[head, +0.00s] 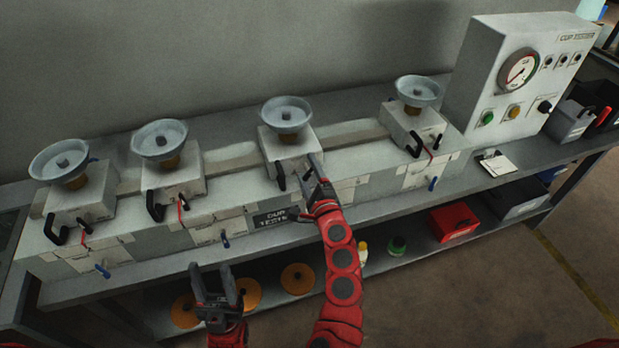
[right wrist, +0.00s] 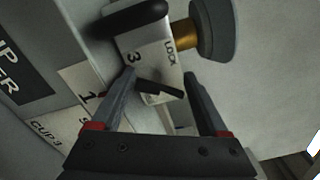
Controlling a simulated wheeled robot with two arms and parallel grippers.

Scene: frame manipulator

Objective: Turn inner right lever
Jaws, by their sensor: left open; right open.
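The inner right unit (head: 289,140), third from the left, is a pale box with a grey cup on top. In the right wrist view it carries a "3", the word "LOCK" and a thick black handle (right wrist: 135,19). A small black lever (right wrist: 160,89) shows between the open fingers of my right gripper (right wrist: 160,74), with no clear contact on either side. In the head view my right gripper (head: 313,178) is at the front of this unit and partly hides the lever. My left gripper (head: 216,285) is open and empty, low in front of the bench.
Similar cup units stand at the left (head: 80,200), inner left (head: 172,182) and right (head: 412,128). A tester box (head: 515,75) with a gauge stands at the back right. Orange discs (head: 297,279) and a red bin (head: 453,222) are on the lower shelf.

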